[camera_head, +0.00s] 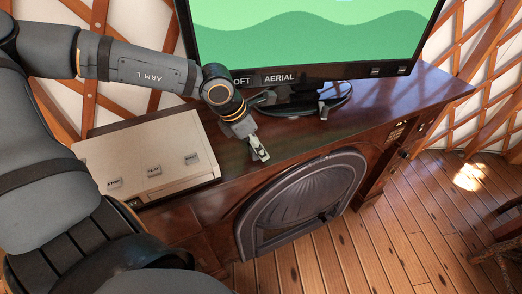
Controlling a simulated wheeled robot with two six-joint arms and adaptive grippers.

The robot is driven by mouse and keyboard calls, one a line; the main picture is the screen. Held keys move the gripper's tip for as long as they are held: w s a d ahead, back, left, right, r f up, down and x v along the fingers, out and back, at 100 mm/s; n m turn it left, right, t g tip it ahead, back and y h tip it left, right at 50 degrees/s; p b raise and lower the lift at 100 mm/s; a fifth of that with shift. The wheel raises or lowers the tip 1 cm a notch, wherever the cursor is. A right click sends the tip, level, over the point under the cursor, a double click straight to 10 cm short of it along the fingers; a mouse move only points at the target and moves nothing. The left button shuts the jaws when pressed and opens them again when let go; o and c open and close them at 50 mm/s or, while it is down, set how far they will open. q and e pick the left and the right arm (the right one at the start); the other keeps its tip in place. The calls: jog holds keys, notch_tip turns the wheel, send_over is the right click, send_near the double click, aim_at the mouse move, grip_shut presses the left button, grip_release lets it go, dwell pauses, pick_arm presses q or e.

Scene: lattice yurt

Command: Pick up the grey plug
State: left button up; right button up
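My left arm reaches in from the left over a dark wooden cabinet top (300,140). My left gripper (260,152) points down toward the front edge of that top, between a pale box and the television's stand. Its light fingertips look close together, but they are too small to tell whether they are open or shut, or whether anything is between them. A small grey piece (323,110) stands at the front of the television's stand, right of the gripper and apart from it; it may be the grey plug, but I cannot be sure. My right gripper is not in view.
A television (310,35) stands at the back on a dark round base (300,104). A pale box with labelled buttons (125,150) sits at the left of the cabinet. An arched grey panel (300,205) is on the cabinet front. The cabinet top at right is clear.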

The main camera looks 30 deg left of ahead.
pick_arm(q)
jog(key=shift+s+r, duration=0.2)
jog(key=shift+s, duration=0.15)
jog(key=shift+c, duration=0.6)
jog(key=shift+s+r, duration=0.1)
jog(key=shift+s, duration=0.1)
jog(key=shift+c, duration=1.4)
jog(key=shift+w, duration=0.1)
jog(key=c, duration=0.7)
jog(key=shift+c, duration=0.3)
